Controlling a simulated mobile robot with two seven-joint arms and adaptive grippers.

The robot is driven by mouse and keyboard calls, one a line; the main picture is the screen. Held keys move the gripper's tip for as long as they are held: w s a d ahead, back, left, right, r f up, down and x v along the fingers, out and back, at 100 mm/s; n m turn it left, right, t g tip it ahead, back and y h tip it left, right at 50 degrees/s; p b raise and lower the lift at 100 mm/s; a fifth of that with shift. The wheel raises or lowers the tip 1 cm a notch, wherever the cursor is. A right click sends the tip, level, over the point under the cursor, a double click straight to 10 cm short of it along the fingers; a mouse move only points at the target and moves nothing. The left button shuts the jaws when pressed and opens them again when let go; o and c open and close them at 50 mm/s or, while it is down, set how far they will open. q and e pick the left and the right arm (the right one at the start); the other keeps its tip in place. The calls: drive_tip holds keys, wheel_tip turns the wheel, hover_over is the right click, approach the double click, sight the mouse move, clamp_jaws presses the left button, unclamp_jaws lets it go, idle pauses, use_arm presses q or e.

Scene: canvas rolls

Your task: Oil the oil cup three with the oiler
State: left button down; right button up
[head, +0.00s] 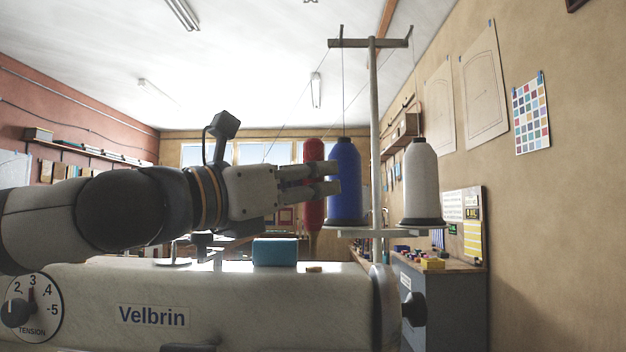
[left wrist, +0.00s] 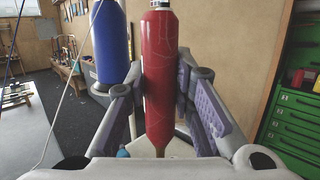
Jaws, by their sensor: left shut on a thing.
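My left gripper (head: 335,178) is shut on a red bottle, the oiler (head: 314,210), above the sewing machine (head: 230,295). The oiler is upright, with its tapered end pointing down, apart from the machine top. In the left wrist view the oiler (left wrist: 159,80) stands between the two padded fingers (left wrist: 160,95). A small tan piece (head: 314,268) lies on the machine top below the oiler; I cannot tell whether it is an oil cup. No cup number can be read. My right gripper is not in view.
A thread stand (head: 375,120) rises behind the machine, with a blue spool (head: 346,180) close to the gripper and a white spool (head: 419,180) to the right. A teal block (head: 275,252) sits left of the tan piece. A handwheel (head: 413,309) sticks out at the machine's right end.

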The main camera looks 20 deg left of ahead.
sight(312, 140)
use_arm(q)
drive_tip(key=shift+f+b, duration=0.35)
drive_tip(key=shift+f, duration=0.25)
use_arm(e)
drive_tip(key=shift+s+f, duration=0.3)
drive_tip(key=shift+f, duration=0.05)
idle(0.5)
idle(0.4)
use_arm(q)
drive_tip(key=r+p, duration=0.1)
drive_tip(key=r, duration=0.1)
drive_tip(key=r+p, duration=0.1)
drive_tip(key=r, duration=0.1)
drive_tip(key=r+p, duration=0.2)
drive_tip(key=r, duration=0.1)
drive_tip(key=shift+s, duration=0.25)
drive_tip(key=shift+w+r, duration=0.1)
drive_tip(key=shift+r, duration=0.15)
drive_tip(key=shift+w+f, duration=0.15)
drive_tip(key=shift+f, duration=0.05)
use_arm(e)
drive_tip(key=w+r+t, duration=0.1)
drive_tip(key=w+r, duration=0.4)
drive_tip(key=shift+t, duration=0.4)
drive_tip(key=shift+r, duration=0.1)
